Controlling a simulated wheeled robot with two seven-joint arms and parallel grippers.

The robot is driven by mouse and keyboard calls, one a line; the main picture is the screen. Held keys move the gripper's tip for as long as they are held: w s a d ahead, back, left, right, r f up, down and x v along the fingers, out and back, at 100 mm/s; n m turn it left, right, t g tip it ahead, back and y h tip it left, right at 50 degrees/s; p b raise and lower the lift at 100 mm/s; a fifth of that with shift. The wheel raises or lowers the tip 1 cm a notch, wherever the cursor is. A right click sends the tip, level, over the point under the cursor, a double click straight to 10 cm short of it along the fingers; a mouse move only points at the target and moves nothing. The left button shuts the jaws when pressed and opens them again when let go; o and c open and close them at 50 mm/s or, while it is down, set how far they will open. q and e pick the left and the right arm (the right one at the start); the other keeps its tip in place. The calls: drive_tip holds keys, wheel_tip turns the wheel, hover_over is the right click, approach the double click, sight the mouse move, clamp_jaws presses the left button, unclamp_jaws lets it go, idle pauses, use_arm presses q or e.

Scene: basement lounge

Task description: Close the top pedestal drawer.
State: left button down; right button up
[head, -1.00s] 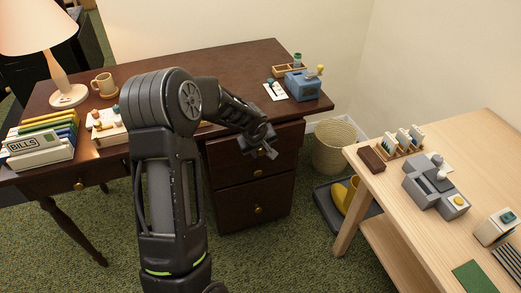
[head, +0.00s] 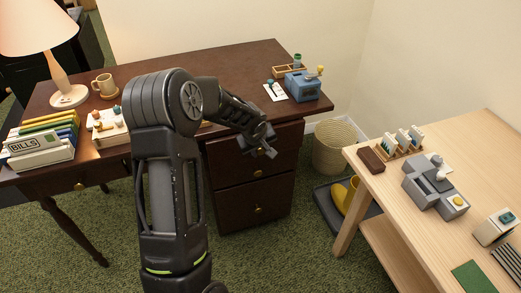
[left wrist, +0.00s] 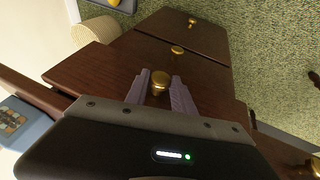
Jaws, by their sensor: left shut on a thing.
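The dark brown desk pedestal stands under the right part of the desk, with its drawers stacked. The top drawer (head: 285,137) is the uppermost front, just under the desktop; I cannot tell exactly how far it stands out. My left gripper (head: 264,149) is at this front and covers its knob in the head view. In the left wrist view, my left gripper (left wrist: 159,92) has its two fingers closed on either side of the brass knob (left wrist: 160,79). The lower drawers show brass knobs, the middle one (head: 258,173) and the bottom one (head: 258,209). My right gripper is not in view.
The desktop (head: 225,80) holds a blue device (head: 302,86), a mug (head: 104,85), a lamp and a bills box (head: 40,150). A wicker basket (head: 333,150) stands right of the pedestal. A light wooden table (head: 400,215) is at the right. Carpet is clear before the pedestal.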

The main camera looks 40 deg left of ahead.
use_arm(q)
drive_tip(key=shift+w+a+r+p, duration=0.2)
drive_tip(key=shift+w+a+p, duration=0.55)
drive_tip(key=shift+a, duration=0.45)
drive_tip(key=shift+w+a+f, duration=0.1)
drive_tip(key=shift+w+a, duration=0.2)
drive_tip(key=c, duration=1.1)
unclamp_jaws()
drive_tip(key=shift+o, duration=0.2)
drive_tip(key=v, duration=0.7)
drive_tip(key=shift+r, duration=0.3)
drive_tip(key=shift+s, duration=0.15)
